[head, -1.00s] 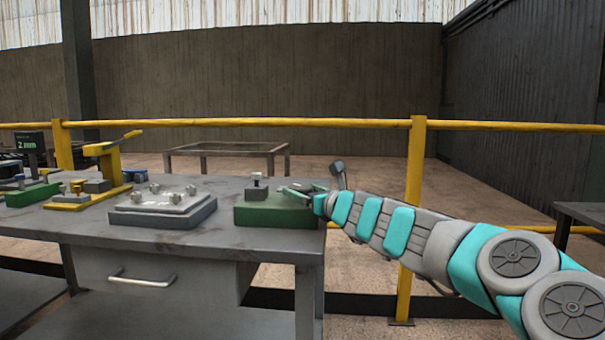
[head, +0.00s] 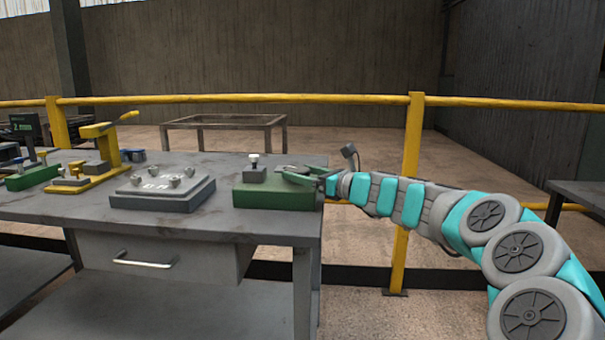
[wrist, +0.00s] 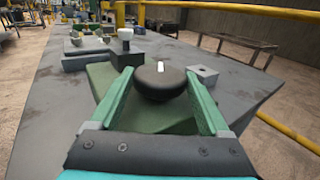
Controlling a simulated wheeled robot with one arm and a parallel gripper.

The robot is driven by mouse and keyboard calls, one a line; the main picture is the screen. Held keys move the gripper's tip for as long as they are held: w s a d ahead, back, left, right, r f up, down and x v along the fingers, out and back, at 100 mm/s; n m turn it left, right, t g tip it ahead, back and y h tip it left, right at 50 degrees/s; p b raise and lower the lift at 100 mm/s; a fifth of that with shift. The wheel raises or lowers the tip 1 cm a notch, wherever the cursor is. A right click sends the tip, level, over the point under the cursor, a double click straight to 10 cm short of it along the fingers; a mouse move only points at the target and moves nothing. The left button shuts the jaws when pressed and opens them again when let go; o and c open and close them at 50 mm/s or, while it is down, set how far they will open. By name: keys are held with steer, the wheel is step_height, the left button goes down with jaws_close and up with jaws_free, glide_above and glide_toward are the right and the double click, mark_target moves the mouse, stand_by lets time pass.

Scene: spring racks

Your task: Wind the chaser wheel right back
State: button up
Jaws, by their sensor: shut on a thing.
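The chaser wheel appears in the wrist view as a dark round knob (wrist: 160,88) with a short white mark on its top. It sits over a green block (wrist: 103,75) at the bench's right end. My gripper (wrist: 159,74) has its two green fingers on either side of the wheel and is shut on it. In the head view my gripper (head: 298,175) reaches in from the right over the green block (head: 262,196). The wheel is mostly hidden by the fingers there. A small grey block with a white-topped post (head: 254,162) stands on the green block's left part.
A grey plate with several studs (head: 162,190) stands left of the green block. Further left are a yellow lever fixture (head: 104,150) and a small green fixture (head: 32,177). A small grey block (wrist: 203,75) is right of the wheel. A yellow rail (head: 300,98) runs behind the bench (head: 225,230).

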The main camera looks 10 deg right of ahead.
mark_target(308, 175)
steer(key=o, duration=1.2)
steer(key=v, duration=0.7)
steer(key=shift+s+d, duration=0.2)
steer(key=shift+s, duration=0.1)
steer(key=shift+b, duration=0.35)
